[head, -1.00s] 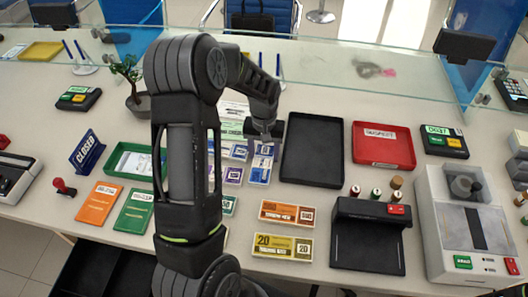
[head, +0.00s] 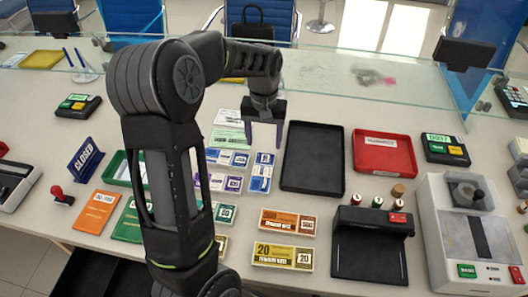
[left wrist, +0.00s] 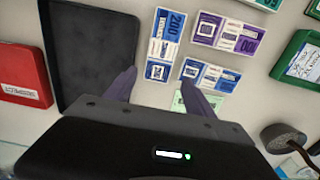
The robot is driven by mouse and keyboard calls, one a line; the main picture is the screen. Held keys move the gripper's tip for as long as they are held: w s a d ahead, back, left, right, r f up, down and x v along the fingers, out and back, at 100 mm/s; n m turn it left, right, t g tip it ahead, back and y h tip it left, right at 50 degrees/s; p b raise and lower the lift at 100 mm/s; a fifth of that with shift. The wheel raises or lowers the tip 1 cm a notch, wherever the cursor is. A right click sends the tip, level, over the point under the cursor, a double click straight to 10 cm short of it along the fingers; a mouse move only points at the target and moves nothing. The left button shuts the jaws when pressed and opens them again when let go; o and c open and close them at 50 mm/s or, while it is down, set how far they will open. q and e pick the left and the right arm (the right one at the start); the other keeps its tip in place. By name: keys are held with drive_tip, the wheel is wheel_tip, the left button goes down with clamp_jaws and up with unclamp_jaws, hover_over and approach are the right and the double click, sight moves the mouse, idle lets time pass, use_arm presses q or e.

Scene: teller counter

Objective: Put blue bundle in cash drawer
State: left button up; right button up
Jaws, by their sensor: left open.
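A blue bundle marked 200 (head: 262,172) lies lengthwise on the counter left of the black tray; it also shows in the left wrist view (left wrist: 165,38). Another blue bundle (head: 228,159) lies crosswise to its left, also in the left wrist view (left wrist: 212,77). My left gripper (head: 264,143) is open and empty over the counter, its fingers pointing down near the far end of the lengthwise blue bundle. Its fingertips also show in the left wrist view (left wrist: 160,70). A black open compartment (head: 95,272), possibly the cash drawer, is below the counter's front edge. My right gripper is not seen.
Purple bundles (head: 232,184), an orange bundle (head: 288,222) and a yellow bundle (head: 283,255) lie nearby. The black tray (head: 312,158) and red tray (head: 383,153) are to the right. A glass screen (head: 330,75) stands behind. My left arm hides part of the counter.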

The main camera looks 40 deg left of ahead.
sight(265, 160)
use_arm(q)
wheel_tip(265, 160, up, 2)
drive_tip(key=shift+r, duration=0.2)
drive_tip(key=shift+o, duration=0.3)
drive_tip(key=f+p, duration=0.1)
drive_tip(key=p, duration=0.1)
drive_tip(key=w+f+p, duration=0.1)
drive_tip(key=p, duration=0.1)
drive_tip(key=f+p, duration=0.2)
drive_tip(key=shift+w+a, duration=0.15)
drive_tip(key=shift+a, duration=0.25)
drive_tip(key=shift+f+b, duration=1)
drive_tip(key=shift+f, duration=0.6)
